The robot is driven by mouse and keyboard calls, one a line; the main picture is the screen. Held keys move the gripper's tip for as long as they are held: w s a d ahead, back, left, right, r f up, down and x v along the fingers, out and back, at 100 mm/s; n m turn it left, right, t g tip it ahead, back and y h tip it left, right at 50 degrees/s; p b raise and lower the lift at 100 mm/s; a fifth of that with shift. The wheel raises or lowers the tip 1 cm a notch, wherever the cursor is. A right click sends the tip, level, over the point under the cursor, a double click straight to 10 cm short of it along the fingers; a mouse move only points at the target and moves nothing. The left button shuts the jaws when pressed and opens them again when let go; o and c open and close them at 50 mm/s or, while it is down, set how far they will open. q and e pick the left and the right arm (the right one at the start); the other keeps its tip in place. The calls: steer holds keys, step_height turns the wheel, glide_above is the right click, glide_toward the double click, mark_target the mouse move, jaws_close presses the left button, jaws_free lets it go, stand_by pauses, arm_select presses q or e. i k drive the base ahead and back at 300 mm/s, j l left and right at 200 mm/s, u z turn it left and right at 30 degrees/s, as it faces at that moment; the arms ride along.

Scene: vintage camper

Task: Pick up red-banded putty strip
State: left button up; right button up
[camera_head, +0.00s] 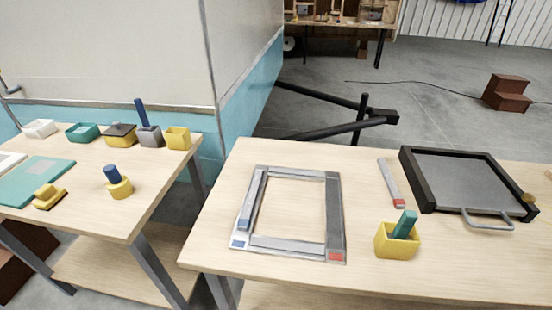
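A thin grey strip with a red band at its near end, the red-banded putty strip (390,183), lies on the right wooden table (300,283). It lies between a grey rectangular frame (290,174) and a black-rimmed tray (455,170), apart from both. The frame has a red mark at its near right corner and a blue mark at its near left corner. A grey strip with a blue band (246,210) lies along the frame's left side. Neither of my grippers is in view.
A yellow cup (396,245) holding a green-handled tool stands near the strip's red end. The tray has a metal handle (487,223) at its near side. The left table (90,216) carries several small containers and tools. A gap separates the tables.

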mark_target(391, 182)
steer(key=k+l+u, duration=0.15)
steer(key=l, duration=0.25)
steer(key=l+u, duration=0.15)
steer(key=l, duration=0.2)
steer(key=k+l+u, duration=0.15)
steer(key=l, duration=0.2)
steer(key=k+l+u, duration=0.15)
steer(key=l, duration=0.2)
